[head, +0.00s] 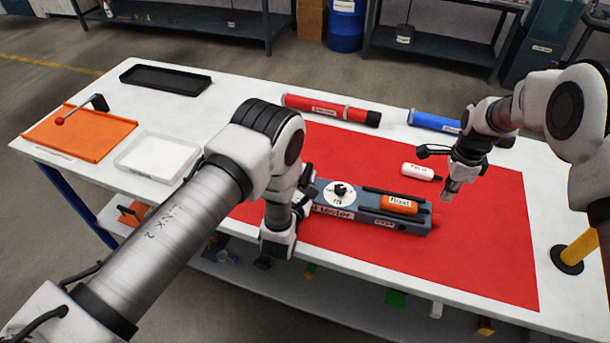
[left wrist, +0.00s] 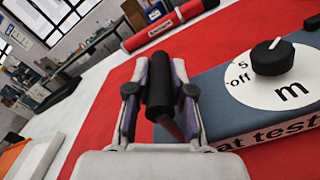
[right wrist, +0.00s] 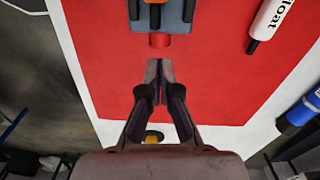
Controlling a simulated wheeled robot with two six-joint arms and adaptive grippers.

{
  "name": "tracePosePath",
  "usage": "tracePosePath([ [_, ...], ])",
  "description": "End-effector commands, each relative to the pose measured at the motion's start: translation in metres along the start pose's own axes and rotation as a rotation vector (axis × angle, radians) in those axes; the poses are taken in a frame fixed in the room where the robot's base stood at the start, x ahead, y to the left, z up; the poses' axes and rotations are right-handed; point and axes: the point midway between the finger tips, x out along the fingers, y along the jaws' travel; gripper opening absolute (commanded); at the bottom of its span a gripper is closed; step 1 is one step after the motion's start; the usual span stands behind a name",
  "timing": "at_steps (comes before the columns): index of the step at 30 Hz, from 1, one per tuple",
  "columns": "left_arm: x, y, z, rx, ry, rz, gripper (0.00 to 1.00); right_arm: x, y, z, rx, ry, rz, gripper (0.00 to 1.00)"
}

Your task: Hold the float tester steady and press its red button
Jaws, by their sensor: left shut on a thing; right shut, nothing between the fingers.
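The float tester (head: 352,221) is a grey-blue box lying on the red mat, with a white dial (head: 340,192) and an orange float (head: 400,203) in its holder. Its red button (head: 437,219) is on the right end; it also shows in the right wrist view (right wrist: 160,41). My left gripper (head: 300,203) is shut on the tester's black handle (left wrist: 160,82) at the left end. The arm hides part of that end in the head view. My right gripper (head: 446,193) is shut and empty, its tips (right wrist: 159,66) facing the button, a small gap apart.
Red (head: 330,109) and blue (head: 433,121) tubes lie at the back. A white tray (head: 157,157), an orange board (head: 80,132) and a black tray (head: 165,78) are at left. A yellow post (head: 582,246) stands at right.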

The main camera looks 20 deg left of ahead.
Motion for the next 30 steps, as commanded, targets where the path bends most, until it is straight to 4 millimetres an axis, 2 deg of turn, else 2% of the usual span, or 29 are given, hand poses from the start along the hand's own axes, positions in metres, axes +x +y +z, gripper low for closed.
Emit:
tracePosePath([
  [13,-0.001,-0.001,-0.001,0.0,0.002,-0.002,0.0,0.0,0.0,0.0,0.002,0.0,0.0,0.0],
  [17,-0.001,-0.001,-0.001,0.0,0.002,-0.002,0.0,0.0,0.003,0.008,0.097,-0.039,0.014,0.0],
  [21,-0.001,-0.001,-0.001,0.0,0.002,-0.002,0.0,-0.003,0.005,0.038,0.378,-0.23,0.065,0.0],
  [25,-0.001,-0.001,-0.001,0.0,0.002,-0.002,0.0,0.001,-0.001,0.044,0.815,-0.532,0.188,0.0],
  [28,-0.001,-0.001,-0.001,0.0,0.002,-0.001,0.0,0.011,-0.014,0.021,1.189,-0.78,0.305,0.0],
  [29,-0.001,-0.001,-0.001,0.0,0.002,-0.001,0.0,0.016,-0.019,0.008,1.305,-0.855,0.338,0.0],
  [30,-0.001,-0.001,-0.001,0.0,0.002,-0.001,0.0,0.025,-0.024,-0.015,1.459,-0.951,0.379,0.0],
])
